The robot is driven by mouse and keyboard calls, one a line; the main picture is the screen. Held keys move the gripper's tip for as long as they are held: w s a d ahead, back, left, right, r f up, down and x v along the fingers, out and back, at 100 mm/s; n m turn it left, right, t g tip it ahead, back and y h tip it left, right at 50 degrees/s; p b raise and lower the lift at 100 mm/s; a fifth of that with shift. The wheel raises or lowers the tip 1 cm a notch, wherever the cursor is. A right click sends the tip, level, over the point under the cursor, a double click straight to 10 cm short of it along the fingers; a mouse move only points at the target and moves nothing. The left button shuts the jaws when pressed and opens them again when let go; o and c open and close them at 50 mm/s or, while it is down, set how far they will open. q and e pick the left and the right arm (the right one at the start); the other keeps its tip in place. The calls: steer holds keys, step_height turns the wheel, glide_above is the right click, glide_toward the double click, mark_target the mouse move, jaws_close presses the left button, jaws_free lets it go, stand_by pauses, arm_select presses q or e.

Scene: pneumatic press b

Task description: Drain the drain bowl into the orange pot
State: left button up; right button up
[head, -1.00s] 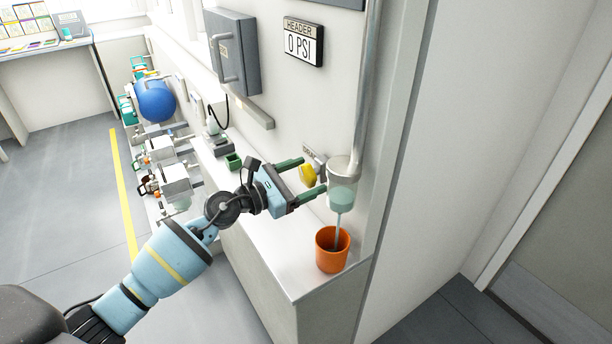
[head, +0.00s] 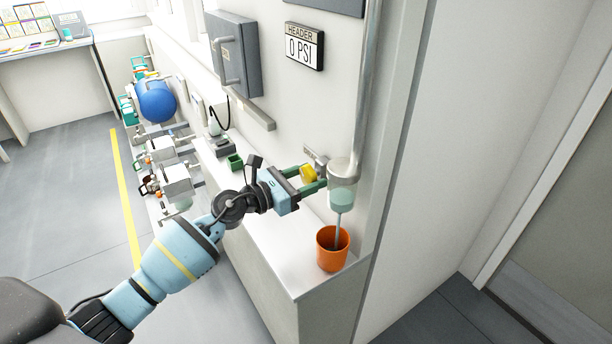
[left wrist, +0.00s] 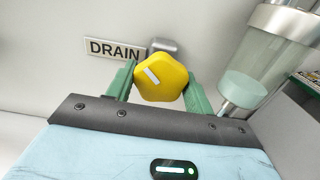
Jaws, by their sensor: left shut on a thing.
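The clear drain bowl (head: 342,190) hangs at the lower end of a metal pipe on the wall and holds pale green liquid. A stream of liquid runs from its bottom into the orange pot (head: 331,262), which stands upright on the ledge below. My left gripper (head: 314,177) is shut on the yellow drain knob (head: 308,173), left of the bowl. In the left wrist view the knob (left wrist: 161,80) sits between the green fingers, under a DRAIN label (left wrist: 114,50), and the bowl (left wrist: 262,65) is at the right. My right gripper is not in view.
A display (head: 304,46) on the wall reads HEADER 0 PSI. A grey cabinet (head: 234,55) and a small green box (head: 235,162) are further left. The ledge (head: 285,265) is clear left of the pot. A blue tank (head: 157,101) stands farther back.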

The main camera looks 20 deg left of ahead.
arm_select(q)
steer(key=shift+r+n, duration=0.3)
steer(key=shift+n, duration=0.4)
steer(key=shift+f+n+p, duration=0.1)
steer(key=shift+n+p, duration=0.25)
steer(key=shift+n, duration=0.05)
steer(key=shift+f, duration=0.2)
steer(key=o, duration=1)
steer(key=shift+c, duration=0.2)
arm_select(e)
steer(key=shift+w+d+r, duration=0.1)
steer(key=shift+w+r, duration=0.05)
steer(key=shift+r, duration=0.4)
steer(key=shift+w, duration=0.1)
